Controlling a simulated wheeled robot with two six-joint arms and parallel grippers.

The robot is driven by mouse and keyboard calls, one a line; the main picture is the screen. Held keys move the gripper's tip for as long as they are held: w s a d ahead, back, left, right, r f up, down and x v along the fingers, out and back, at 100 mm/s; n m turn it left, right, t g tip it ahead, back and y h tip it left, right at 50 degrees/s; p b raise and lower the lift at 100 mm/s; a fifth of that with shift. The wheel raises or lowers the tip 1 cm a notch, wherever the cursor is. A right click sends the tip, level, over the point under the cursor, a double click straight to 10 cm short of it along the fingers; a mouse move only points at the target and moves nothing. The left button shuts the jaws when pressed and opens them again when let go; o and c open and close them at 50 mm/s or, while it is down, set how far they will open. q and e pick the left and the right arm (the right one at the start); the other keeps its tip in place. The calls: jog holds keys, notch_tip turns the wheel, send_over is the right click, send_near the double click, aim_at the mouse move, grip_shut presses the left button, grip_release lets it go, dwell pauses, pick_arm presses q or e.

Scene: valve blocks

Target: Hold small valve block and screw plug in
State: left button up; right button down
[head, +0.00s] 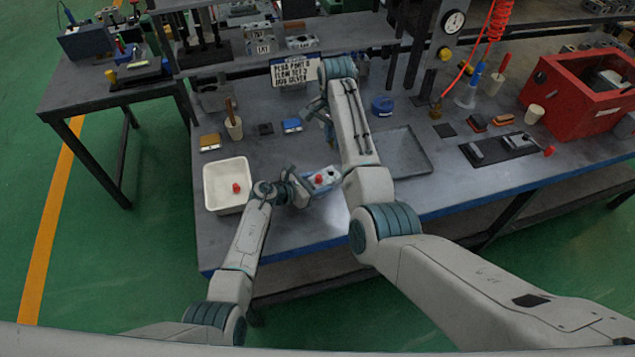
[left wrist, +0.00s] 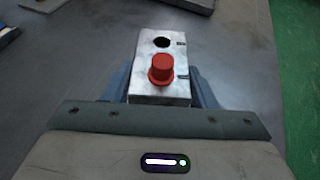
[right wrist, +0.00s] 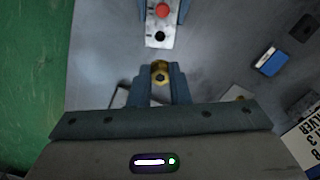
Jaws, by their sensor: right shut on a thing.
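The small valve block (head: 327,175) is a silver metal block held above the bench. In the left wrist view the block (left wrist: 160,92) has a red plug (left wrist: 161,69) standing in its top and a dark open hole (left wrist: 161,42) beyond it. My left gripper (head: 303,187) is shut on the block, with a finger along each side. My right gripper (head: 322,112) is shut on a brass hex plug (right wrist: 160,71), seen in the right wrist view. The plug is apart from the block (right wrist: 161,33), whose open hole faces it. In the head view the brass plug cannot be made out.
A white tray (head: 207,190) with a red plug (head: 236,187) inside stands left of my left gripper. A grey tray (head: 425,165) lies to the right. A red box (head: 565,105) stands far right.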

aim_at(332, 145)
pick_arm(q)
jog(key=c, duration=0.8)
pick_arm(e)
jog(key=shift+f, duration=0.1)
notch_tip(332, 145, down, 5)
jog(key=shift+s+a, duration=0.1)
jog(key=shift+s, duration=0.05)
jog(key=shift+f, duration=2.35)
jog(key=shift+f, duration=1)
